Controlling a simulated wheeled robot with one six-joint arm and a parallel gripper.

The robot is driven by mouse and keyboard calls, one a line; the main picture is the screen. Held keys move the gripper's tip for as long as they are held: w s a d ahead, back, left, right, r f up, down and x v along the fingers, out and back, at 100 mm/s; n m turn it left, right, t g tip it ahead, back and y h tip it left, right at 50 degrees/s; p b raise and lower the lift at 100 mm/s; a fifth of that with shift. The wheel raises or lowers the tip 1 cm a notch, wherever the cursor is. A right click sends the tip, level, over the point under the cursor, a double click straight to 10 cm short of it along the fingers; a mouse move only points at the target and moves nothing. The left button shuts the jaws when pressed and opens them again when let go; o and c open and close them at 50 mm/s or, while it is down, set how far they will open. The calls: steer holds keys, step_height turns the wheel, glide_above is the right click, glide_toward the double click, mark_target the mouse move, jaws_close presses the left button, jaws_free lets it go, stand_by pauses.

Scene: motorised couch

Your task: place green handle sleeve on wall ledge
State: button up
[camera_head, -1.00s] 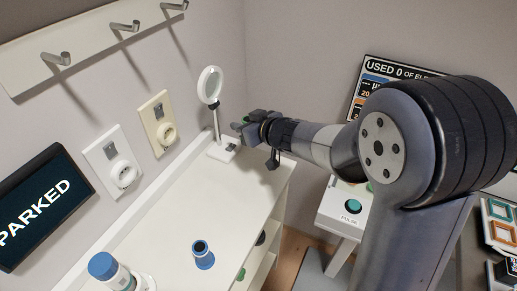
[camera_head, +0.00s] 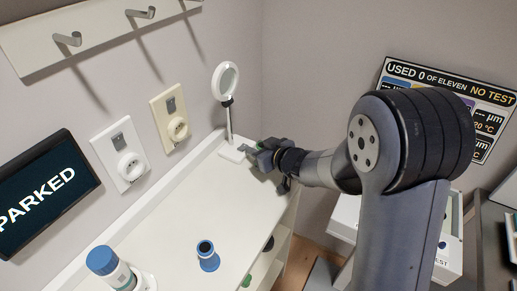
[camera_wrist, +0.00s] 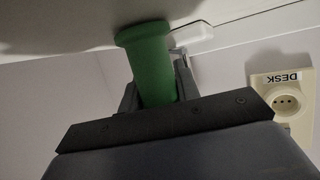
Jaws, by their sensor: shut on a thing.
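The green handle sleeve (camera_wrist: 150,62) is a flanged green cylinder between my gripper's fingers in the wrist view. My gripper (camera_wrist: 157,90) is shut on it; the fingers cover its lower part. In the head view my gripper (camera_head: 262,153) is low over the far end of the white ledge (camera_head: 172,215) along the wall, beside the white base of a round lamp. The wrist view looks upside down, with the white ledge surface (camera_wrist: 60,25) at the top, close to the sleeve's flanged end. I cannot tell whether they touch.
The round lamp (camera_head: 226,82) stands close to my gripper. A blue cup (camera_head: 207,256) and a blue-capped bottle (camera_head: 104,264) stand at the near end. Sockets (camera_head: 170,118), a PARKED screen (camera_head: 40,195) and hooks (camera_head: 68,39) are on the wall. The ledge's middle is clear.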

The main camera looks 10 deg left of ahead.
steer(key=shift+f, duration=0.1)
steer(key=shift+f, duration=0.15)
steer(key=o, duration=0.9)
steer(key=shift+o, duration=0.2)
steer(key=shift+r, duration=0.35)
steer(key=p+v, duration=0.1)
steer(key=v, duration=1.1)
steer(key=shift+f, duration=0.1)
